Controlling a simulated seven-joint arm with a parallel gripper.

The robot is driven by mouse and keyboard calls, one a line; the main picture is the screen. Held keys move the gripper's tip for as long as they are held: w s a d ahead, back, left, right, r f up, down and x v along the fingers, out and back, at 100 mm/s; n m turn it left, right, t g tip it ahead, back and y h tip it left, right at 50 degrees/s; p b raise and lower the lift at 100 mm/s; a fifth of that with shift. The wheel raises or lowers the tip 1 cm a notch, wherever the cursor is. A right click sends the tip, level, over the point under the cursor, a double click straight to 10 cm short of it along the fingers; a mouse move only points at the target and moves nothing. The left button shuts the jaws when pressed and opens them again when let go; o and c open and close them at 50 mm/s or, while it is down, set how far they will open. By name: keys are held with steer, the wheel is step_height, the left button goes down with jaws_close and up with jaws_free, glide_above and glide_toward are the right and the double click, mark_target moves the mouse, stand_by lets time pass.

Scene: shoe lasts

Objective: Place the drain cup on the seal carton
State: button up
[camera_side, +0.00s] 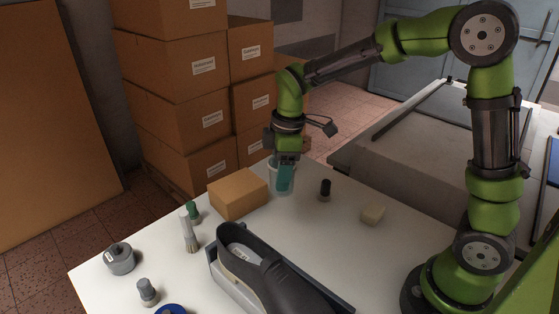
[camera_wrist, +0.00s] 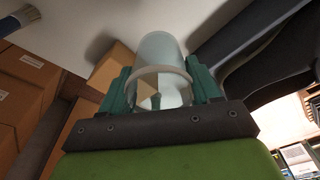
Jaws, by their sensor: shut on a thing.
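The drain cup is a clear, pale cup (camera_wrist: 158,52) held between the two teal fingers of my gripper (camera_wrist: 160,88) in the wrist view. In the side view my gripper (camera_side: 285,178) points down near the table's back edge, shut on the cup (camera_side: 272,177), which is partly hidden by the fingers. The seal carton seems to be the small brown box (camera_side: 238,194) on the table, just left of and in front of the cup. In the wrist view this carton (camera_wrist: 108,66) shows behind the cup's left side. The carton's top is bare.
A dark shoe (camera_side: 262,265) in a grey tray lies at the table's front. Large cartons (camera_side: 180,80) are stacked behind the table.

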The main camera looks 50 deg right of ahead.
steer(key=w, duration=0.4)
steer(key=w+a+f, duration=0.1)
steer(key=w, duration=0.9)
steer(key=shift+a+f, duration=0.2)
steer(key=shift+a, duration=0.2)
steer(key=shift+w+f, duration=0.25)
steer(key=shift+f, duration=1.5)
steer(key=shift+f, duration=0.2)
steer(key=o, duration=1)
